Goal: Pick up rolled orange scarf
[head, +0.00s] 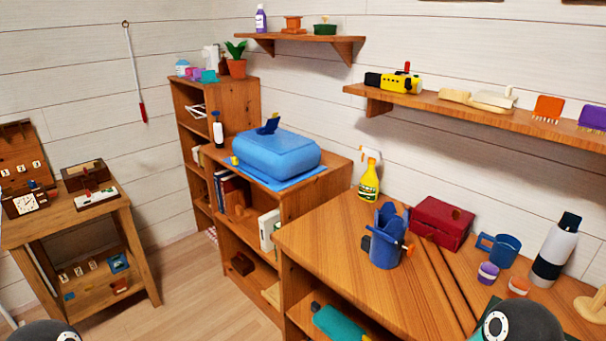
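I cannot make out a rolled orange scarf for certain in the head view. A teal rolled item (340,322) lies on the shelf under the desk, partly cut off by the bottom edge. Small orange things show: an orange brush (547,108) on the right wall shelf, an orange item (292,24) on the upper wall shelf, and a small orange round item (517,286) on the desk. Neither gripper is in view; only dark rounded parts of my arms show at the bottom left and bottom right corners.
The wooden desk (325,232) holds a blue holder (385,248), red box (442,221), yellow spray bottle (369,178), blue mug (497,249) and grey bottle (553,250). A bookcase bears a blue case (277,153). A small table (68,225) stands left. Floor between (205,275) is clear.

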